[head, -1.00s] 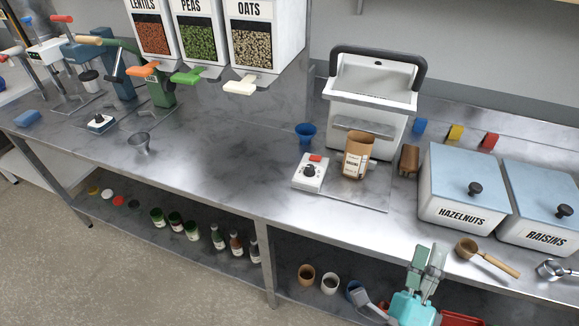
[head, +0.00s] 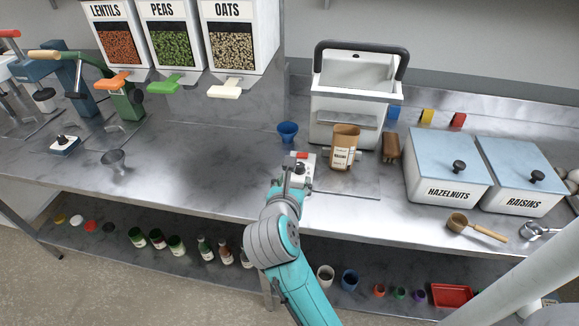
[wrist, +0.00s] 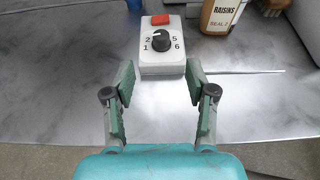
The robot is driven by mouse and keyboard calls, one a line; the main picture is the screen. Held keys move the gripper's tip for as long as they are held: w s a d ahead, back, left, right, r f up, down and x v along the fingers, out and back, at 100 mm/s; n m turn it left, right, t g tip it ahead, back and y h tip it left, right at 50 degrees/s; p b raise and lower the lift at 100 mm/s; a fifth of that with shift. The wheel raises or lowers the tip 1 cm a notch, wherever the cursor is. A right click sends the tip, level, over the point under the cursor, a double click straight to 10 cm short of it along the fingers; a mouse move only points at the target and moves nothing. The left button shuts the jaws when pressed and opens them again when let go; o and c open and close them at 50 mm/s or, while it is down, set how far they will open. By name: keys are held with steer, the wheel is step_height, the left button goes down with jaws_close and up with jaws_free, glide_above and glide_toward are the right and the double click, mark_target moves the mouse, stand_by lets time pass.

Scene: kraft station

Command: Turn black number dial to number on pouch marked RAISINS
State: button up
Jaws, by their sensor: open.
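The black number dial (wrist: 160,40) sits on a small white box (wrist: 162,68) with a red button (wrist: 161,19) behind it. Numbers 1, 2, 5 and 6 show around the dial. Its white mark points up and left, past the 2. The brown pouch (head: 345,143) stands behind and right of the box. In the wrist view the pouch (wrist: 221,14) reads RAISINS and a small SEAL line that looks like 2. My gripper (wrist: 160,80) is open and empty, its fingers in front of the box, apart from the dial. In the head view my gripper (head: 293,183) partly hides the box.
A white sealing machine (head: 350,95) stands behind the pouch, with a brown block (head: 391,147) beside it. A blue cup (head: 288,131) is left of the machine. The HAZELNUTS bin (head: 440,180) and RAISINS bin (head: 520,185) stand right.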

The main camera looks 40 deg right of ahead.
mark_target(299, 166)
steer(key=x, duration=1)
steer(key=shift+w+d+f, duration=0.1)
steer(key=shift+w+d, duration=0.05)
steer(key=shift+d, duration=0.05)
jaws_close()
